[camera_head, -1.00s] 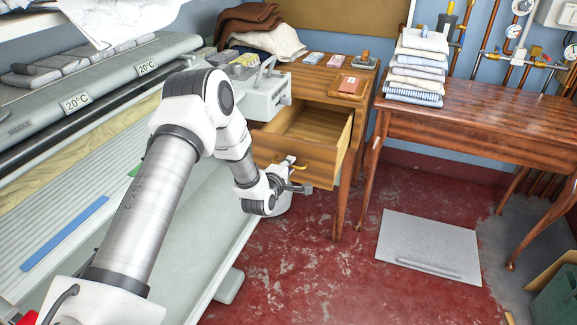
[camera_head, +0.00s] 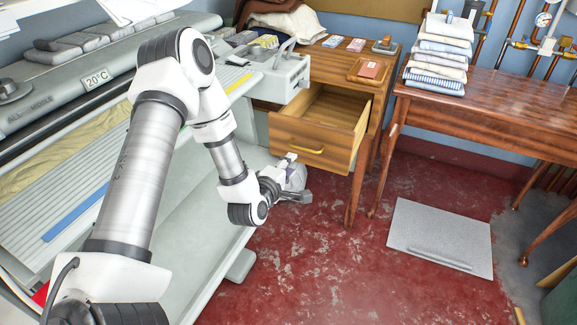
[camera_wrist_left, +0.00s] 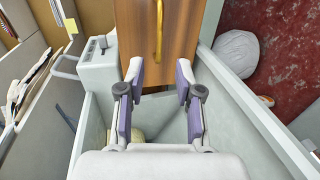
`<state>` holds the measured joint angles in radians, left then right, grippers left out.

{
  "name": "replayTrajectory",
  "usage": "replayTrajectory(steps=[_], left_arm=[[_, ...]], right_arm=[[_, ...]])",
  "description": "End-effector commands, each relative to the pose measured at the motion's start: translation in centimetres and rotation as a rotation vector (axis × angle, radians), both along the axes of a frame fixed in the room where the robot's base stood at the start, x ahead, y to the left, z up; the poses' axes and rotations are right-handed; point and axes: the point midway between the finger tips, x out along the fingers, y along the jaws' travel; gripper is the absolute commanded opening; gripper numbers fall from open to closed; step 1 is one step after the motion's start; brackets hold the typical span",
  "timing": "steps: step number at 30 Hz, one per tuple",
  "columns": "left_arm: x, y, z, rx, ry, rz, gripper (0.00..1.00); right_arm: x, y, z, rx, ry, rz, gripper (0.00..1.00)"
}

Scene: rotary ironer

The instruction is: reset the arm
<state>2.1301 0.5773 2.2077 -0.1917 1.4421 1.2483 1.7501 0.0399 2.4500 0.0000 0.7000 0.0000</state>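My left gripper (camera_head: 297,178) is in front of the desk's open drawer (camera_head: 322,135), a little below and apart from its yellow handle (camera_head: 303,148). In the left wrist view the two fingers of the gripper (camera_wrist_left: 160,82) are spread with nothing between them. The drawer front (camera_wrist_left: 180,35) and its handle (camera_wrist_left: 158,28) lie beyond the fingertips there. The drawer is pulled out and looks empty inside. My right gripper is not in view.
The rotary ironer (camera_head: 60,150) fills the left side, close to my left arm. A wooden table (camera_head: 490,115) with folded cloths (camera_head: 440,55) stands at the right. A grey mat (camera_head: 440,237) lies on the red floor (camera_head: 320,260), which is otherwise mostly clear.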

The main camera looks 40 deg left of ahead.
Motion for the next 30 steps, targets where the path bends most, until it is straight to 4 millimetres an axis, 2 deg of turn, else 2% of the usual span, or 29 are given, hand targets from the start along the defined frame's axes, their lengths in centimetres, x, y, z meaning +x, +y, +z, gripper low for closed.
replayTrajectory(steps=[14, 17, 20, 23, 24, 26, 27, 30], left_arm=[[-0.1, 0.0, 0.0, 0.000, -0.001, 0.000, 0.35], [-0.4, -0.2, -0.8, 0.003, 0.016, -0.003, 0.35], [-1.2, -2.7, -3.8, 0.035, 0.090, -0.068, 0.35], [-4.0, -7.2, -9.0, 0.078, 0.255, -0.181, 0.35], [-5.8, -9.1, -11.4, 0.120, 0.355, -0.243, 0.35], [-9.2, -11.5, -14.9, 0.211, 0.516, -0.353, 0.35], [-11.6, -12.9, -16.8, 0.279, 0.619, -0.435, 0.35], [-17.7, -15.1, -20.4, 0.449, 0.848, -0.653, 0.35]], right_arm=[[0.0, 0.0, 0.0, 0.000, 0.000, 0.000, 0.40], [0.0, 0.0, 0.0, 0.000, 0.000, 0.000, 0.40], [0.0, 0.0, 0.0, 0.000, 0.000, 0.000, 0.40], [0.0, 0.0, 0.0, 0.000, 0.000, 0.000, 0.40], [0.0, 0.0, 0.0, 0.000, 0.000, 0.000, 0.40], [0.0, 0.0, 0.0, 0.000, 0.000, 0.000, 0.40], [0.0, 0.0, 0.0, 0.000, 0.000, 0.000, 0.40], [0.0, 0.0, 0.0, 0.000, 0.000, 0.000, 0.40]])
